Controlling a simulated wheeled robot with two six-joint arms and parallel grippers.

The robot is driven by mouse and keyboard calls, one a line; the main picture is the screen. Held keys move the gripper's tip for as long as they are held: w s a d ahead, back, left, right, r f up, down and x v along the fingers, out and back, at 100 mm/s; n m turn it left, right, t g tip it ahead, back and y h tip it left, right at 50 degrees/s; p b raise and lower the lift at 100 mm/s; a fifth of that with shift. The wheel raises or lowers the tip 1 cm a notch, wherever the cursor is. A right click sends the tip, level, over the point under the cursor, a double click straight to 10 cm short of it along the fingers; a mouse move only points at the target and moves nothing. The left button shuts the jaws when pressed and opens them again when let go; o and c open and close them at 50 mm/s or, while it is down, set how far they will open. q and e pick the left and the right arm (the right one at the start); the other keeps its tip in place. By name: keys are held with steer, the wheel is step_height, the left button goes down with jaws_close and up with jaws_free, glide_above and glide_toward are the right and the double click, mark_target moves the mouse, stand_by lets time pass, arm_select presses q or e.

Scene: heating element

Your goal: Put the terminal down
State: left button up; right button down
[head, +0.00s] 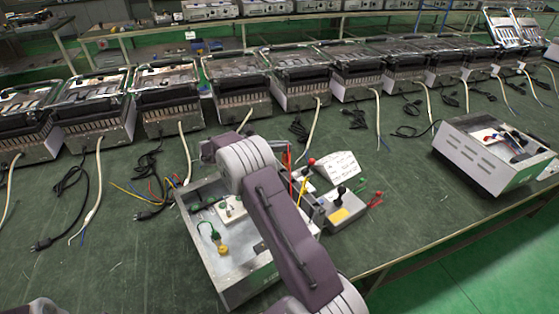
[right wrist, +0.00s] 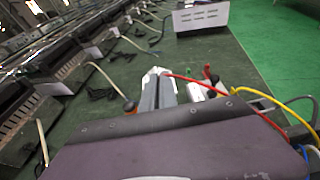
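My right arm (head: 290,235) reaches up over an open metal box (head: 238,289) and covers part of it. A green-and-black lead with a yellow end (head: 222,249) lies inside the box. A grey tester (head: 345,214) with a black lever stands to the right of my arm, with red and yellow leads (head: 303,188) beside it. A red clip (head: 375,201) lies on the bench by the tester. Which of these is the terminal is unclear. My left gripper is out of view.
A row of metal heaters (head: 240,85) with trailing cords lines the back of the green bench (head: 400,215). A white-sided unit (head: 475,163) stands at the right, also in the right wrist view (right wrist: 200,16). The front left of the bench is mostly clear.

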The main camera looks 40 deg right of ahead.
mark_target(288, 156)
steer(key=f, duration=0.3)
steer(key=a+f, duration=0.1)
steer(key=shift+w+f+b, duration=0.35)
steer(key=shift+b, duration=0.05)
steer(key=shift+f, duration=0.15)
steer(key=c, duration=1.7)
jaws_free()
